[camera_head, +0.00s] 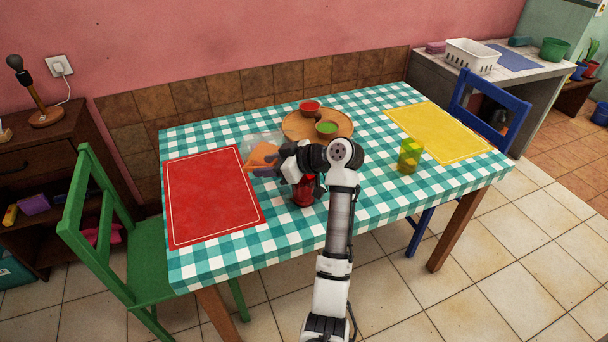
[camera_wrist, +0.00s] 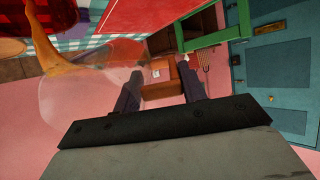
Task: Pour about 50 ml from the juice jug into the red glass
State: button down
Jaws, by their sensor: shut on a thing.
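The juice jug (camera_head: 262,156) is clear with orange juice in it, and it is held tilted above the table. My gripper (camera_head: 283,160) is shut on it; the grip itself is mostly hidden by my wrist. In the wrist view the clear jug (camera_wrist: 85,95) is beside the fingers (camera_wrist: 162,88), with the orange juice toward the upper left. The red glass (camera_head: 303,192) stands on the checked cloth just below my gripper, its top partly covered. I cannot tell whether juice is entering it or how much it holds.
A red placemat (camera_head: 210,197) lies at left and a yellow one (camera_head: 440,132) at right. A yellow-green glass (camera_head: 410,156) stands to the right of my arm.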

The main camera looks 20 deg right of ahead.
jog(key=shift+r, duration=0.1)
jog(key=shift+w+a+f+g+h+p, duration=0.3)
jog(key=shift+f+g+h+p, duration=0.2)
jog(key=shift+g+h+p, duration=0.45)
jog(key=shift+w+a+f+g+h+p, duration=0.35)
jog(key=shift+f+g+h+p, duration=0.2)
jog(key=shift+g+h+p, duration=0.45)
jog(key=shift+w+a+f+g+h+p, duration=0.3)
jog(key=shift+f+g+h+p, duration=0.3)
jog(key=shift+h+p, duration=0.45)
jog(key=shift+r, duration=0.1)
